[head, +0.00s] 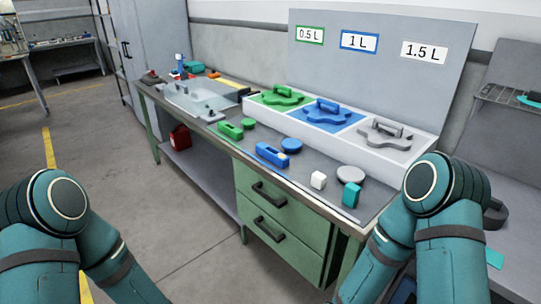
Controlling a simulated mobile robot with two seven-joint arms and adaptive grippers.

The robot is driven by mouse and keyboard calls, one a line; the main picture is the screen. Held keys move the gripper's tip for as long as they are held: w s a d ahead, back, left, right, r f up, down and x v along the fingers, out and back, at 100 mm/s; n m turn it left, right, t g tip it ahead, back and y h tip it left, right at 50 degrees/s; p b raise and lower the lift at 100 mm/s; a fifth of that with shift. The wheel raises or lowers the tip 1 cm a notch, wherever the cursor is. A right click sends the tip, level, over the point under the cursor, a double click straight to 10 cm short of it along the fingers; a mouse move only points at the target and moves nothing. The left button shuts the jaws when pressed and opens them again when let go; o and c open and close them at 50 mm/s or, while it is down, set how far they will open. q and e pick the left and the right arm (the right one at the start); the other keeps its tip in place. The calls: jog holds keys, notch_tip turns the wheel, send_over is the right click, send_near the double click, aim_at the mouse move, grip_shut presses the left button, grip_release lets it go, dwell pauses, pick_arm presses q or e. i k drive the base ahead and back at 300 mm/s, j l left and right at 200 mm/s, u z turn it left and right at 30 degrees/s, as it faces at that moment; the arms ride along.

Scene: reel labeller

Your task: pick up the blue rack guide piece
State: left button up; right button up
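A blue handled guide piece (327,108) lies in the middle section of a white tray (385,159) on the workbench, below the "1 L" sign (360,41). A green handled piece (277,95) is to its left and a grey one (385,132) to its right. A separate blue block (271,154) with a light inset lies on the bench in front of the tray, beside a blue round piece (291,145). My two teal arms show at the lower left and lower right, bent downward. Both grippers are out of the frame, apart from these pieces.
Green pieces (230,131), a white block (318,180), a grey disc (350,174) and a teal block (351,195) stand along the bench's front. A clear-covered machine (194,100) stands at the left. Green drawers (282,218) are below. Floor is free in front.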

aim_at(280, 159)
jog(key=z, duration=1.7)
jog(key=k+j+u, duration=0.1)
jog(key=u, duration=1.35)
jog(key=z, duration=0.65)
jog(key=i+j+z, duration=0.1)
jog(key=j+z, duration=0.35)
jog(key=i+j+z, duration=0.1)
jog(key=j+z, duration=0.35)
jog(key=l, duration=0.05)
